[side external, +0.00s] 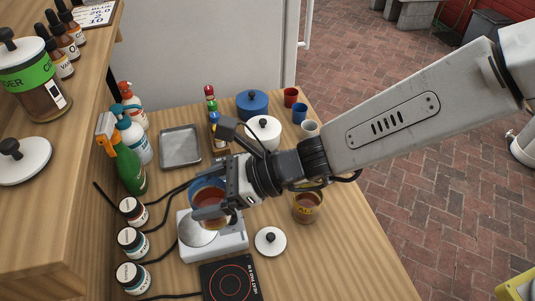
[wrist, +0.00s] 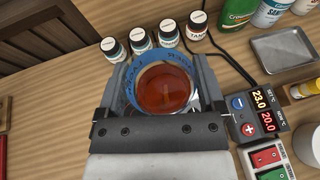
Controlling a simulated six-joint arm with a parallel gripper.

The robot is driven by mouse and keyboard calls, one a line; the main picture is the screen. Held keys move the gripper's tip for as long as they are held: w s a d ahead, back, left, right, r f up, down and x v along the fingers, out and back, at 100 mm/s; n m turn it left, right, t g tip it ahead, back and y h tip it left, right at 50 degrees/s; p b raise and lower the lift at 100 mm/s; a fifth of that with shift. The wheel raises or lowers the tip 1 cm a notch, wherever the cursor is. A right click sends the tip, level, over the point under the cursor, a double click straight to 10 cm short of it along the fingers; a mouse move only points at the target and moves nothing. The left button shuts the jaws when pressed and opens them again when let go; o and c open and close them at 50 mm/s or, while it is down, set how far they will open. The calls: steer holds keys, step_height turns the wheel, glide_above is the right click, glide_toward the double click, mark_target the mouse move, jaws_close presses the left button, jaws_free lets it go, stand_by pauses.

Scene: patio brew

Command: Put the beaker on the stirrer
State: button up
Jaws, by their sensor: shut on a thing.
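The beaker (side external: 207,188) has a blue band and holds amber liquid. In the wrist view the beaker (wrist: 165,88) sits between the two fingers, with its open top facing the camera. My gripper (side external: 213,203) is shut on it. The stirrer (side external: 228,249) is a white box with a round grey plate (side external: 196,233). In the side view the beaker and fingers overlap the plate's back edge. I cannot tell whether the beaker's bottom touches the plate, since a finger covers part of it. The stirrer is not discernible in the wrist view.
A black hot plate (side external: 231,281) lies in front of the stirrer, and a white lid (side external: 270,240) to its right. A jar of amber liquid (side external: 307,208) stands right. Small labelled bottles (side external: 132,242) and cables lie left. A display box (wrist: 255,115) is beside the gripper.

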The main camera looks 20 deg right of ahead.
steer(key=w+a+f, duration=0.3)
steer(key=a+f, duration=0.1)
steer(key=f, duration=0.1)
steer(key=shift+w+f, duration=0.3)
steer(key=shift+f, duration=0.05)
steer(key=shift+w+a+f, duration=0.1)
steer(key=shift+f, duration=0.85)
steer(key=shift+w+a+f, duration=0.1)
steer(key=shift+f, duration=0.8)
steer(key=shift+f, duration=0.1)
steer(key=o, duration=1.2)
steer(key=shift+v, duration=6.05)
